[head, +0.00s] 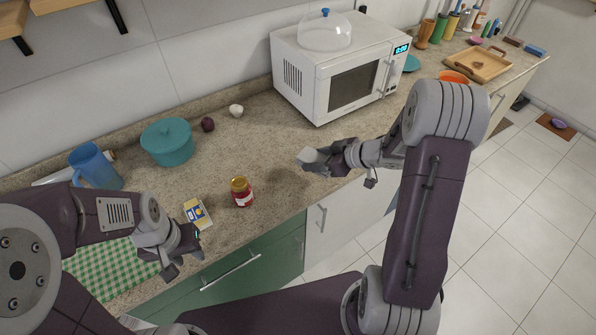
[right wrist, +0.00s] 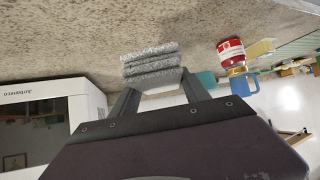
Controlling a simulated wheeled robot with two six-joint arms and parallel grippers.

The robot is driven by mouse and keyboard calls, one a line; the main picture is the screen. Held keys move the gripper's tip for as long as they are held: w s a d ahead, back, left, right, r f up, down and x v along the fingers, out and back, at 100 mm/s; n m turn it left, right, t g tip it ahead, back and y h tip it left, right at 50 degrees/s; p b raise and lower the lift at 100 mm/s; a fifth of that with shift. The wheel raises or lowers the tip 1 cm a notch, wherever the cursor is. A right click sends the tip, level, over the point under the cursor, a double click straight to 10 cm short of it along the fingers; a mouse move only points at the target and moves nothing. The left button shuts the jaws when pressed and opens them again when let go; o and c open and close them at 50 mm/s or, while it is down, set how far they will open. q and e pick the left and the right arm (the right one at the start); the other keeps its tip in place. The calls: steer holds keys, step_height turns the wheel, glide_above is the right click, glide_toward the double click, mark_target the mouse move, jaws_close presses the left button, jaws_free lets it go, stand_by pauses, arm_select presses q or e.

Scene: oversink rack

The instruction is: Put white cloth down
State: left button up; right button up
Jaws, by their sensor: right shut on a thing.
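The white cloth (head: 312,156) looks pale grey and folded in the head view. In the right wrist view the cloth (right wrist: 150,64) shows as several stacked grey layers. My right gripper (head: 326,160) is shut on it, over the front part of the counter (head: 270,185) to the right of the red jar. I cannot tell whether the cloth touches the counter. My left gripper (head: 182,255) is near the counter's front edge, beside the green checked mat (head: 108,268); I see nothing in it, and its finger gap is unclear.
A red jar (head: 242,192) and a yellow carton (head: 197,214) stand left of the cloth. Behind are a teal pot (head: 168,143), a blue jug (head: 97,168), an onion (head: 208,124) and a white microwave (head: 330,75).

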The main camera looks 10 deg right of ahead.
steer(key=x, duration=0.7)
steer(key=shift+w+a+r, duration=0.1)
steer(key=shift+w+r, duration=0.05)
steer(key=shift+r, duration=0.15)
step_height(320, 180, down, 4)
steer(key=shift+r+b, duration=0.1)
steer(key=shift+b, duration=0.65)
steer(key=o, duration=1.2)
steer(key=shift+f, duration=0.25)
steer(key=shift+r, duration=0.35)
steer(key=p+v, duration=0.2)
steer(key=v, duration=1)
steer(key=shift+f, duration=0.1)
